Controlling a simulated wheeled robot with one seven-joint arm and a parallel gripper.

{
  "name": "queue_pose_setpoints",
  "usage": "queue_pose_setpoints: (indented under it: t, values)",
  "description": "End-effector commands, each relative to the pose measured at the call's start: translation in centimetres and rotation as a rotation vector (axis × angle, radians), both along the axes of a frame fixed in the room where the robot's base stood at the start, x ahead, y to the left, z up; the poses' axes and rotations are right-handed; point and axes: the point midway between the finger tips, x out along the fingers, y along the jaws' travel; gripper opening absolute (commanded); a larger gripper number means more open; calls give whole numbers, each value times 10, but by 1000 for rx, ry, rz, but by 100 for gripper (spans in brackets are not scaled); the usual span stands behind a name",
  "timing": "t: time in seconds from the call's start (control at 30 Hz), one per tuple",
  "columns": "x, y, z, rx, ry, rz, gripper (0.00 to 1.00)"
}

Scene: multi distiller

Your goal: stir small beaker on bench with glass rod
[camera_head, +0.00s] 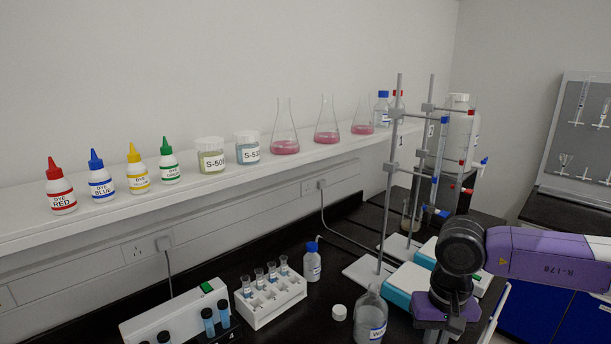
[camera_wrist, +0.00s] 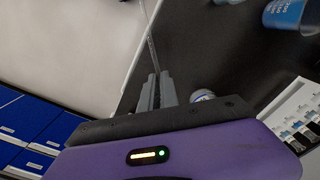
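In the wrist view my gripper (camera_wrist: 157,80) has its two grey fingers close together. A thin, clear glass rod (camera_wrist: 151,45) rises from between the fingertips toward the top of the picture. A beaker with blue contents and pale markings (camera_wrist: 288,14) shows at the upper right, cut by the picture edge. The rod stands apart from it, to its left. In the head view the fingertips and rod are not visible; only my purple arm shows at the lower right, and I cannot make out the small beaker there.
A clear bottle (camera_head: 370,315) and a white cap (camera_head: 339,312) lie close left of my arm. A white tube rack (camera_head: 270,300) stands further left. Burette stands (camera_head: 390,175) rise behind my arm. Dye bottles and flasks line the white shelf (camera_head: 230,181).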

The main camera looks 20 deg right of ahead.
Motion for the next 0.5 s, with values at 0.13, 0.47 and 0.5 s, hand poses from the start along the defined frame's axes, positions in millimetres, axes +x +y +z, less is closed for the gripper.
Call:
queue_pose_setpoints:
  t: [0.13,0.47,0.5]
  values:
    - [23,71,-12,2,3,216,0]
    - [21,192,-35,1,2,493,0]
    - [20,199,-35,0,1,507,0]
